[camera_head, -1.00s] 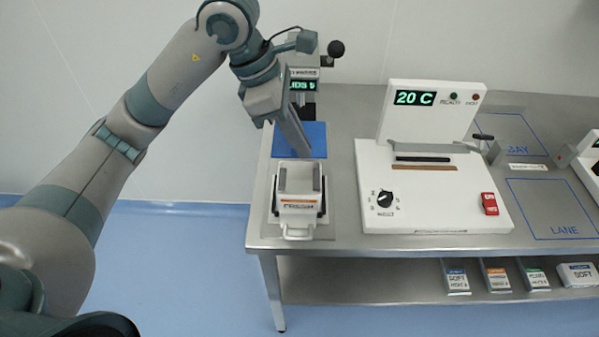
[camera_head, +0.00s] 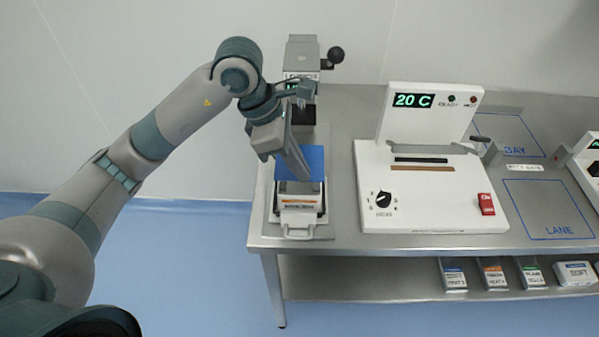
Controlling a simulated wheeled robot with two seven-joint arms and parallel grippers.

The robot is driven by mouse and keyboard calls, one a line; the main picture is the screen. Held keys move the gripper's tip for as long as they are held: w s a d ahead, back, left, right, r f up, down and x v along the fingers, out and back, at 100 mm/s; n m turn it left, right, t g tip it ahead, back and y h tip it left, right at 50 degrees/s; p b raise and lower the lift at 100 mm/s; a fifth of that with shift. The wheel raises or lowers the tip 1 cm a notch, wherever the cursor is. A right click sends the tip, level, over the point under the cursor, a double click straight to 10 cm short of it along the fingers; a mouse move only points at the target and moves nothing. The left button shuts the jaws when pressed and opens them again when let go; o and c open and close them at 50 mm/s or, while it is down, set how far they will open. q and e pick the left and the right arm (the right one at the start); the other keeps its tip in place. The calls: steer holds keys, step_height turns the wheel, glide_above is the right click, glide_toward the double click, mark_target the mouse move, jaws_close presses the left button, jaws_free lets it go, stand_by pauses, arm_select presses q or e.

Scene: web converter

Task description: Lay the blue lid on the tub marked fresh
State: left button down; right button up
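The blue lid (camera_head: 314,160) is a flat blue square, held by my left gripper (camera_head: 301,172) just behind and over the back part of a white tub (camera_head: 298,207). The gripper's fingers point down and cross the lid's left side; they seem shut on it, though the grip itself is partly hidden. The tub has an open top, a front handle and an orange-striped label too small to read. It sits at the left end of the steel table (camera_head: 340,225). I cannot tell whether the lid touches the tub. My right gripper is not in view.
A grey press-like machine (camera_head: 302,55) with a black knob stands behind the tub. A white sealer (camera_head: 430,205) showing 20 C stands to the right. Blue-outlined BAY and LANE areas (camera_head: 545,212) are empty. Several small packs (camera_head: 495,276) lie on the lower shelf.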

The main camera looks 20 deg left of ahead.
arm_select(q)
steer(key=shift+f+p, duration=0.35)
steer(key=shift+f, duration=1)
steer(key=shift+f+b, duration=0.35)
steer(key=shift+b, duration=0.15)
steer(key=shift+f+b, duration=0.25)
steer(key=shift+b, duration=0.15)
steer(key=c, duration=2)
jaws_free()
steer(key=shift+r, duration=0.1)
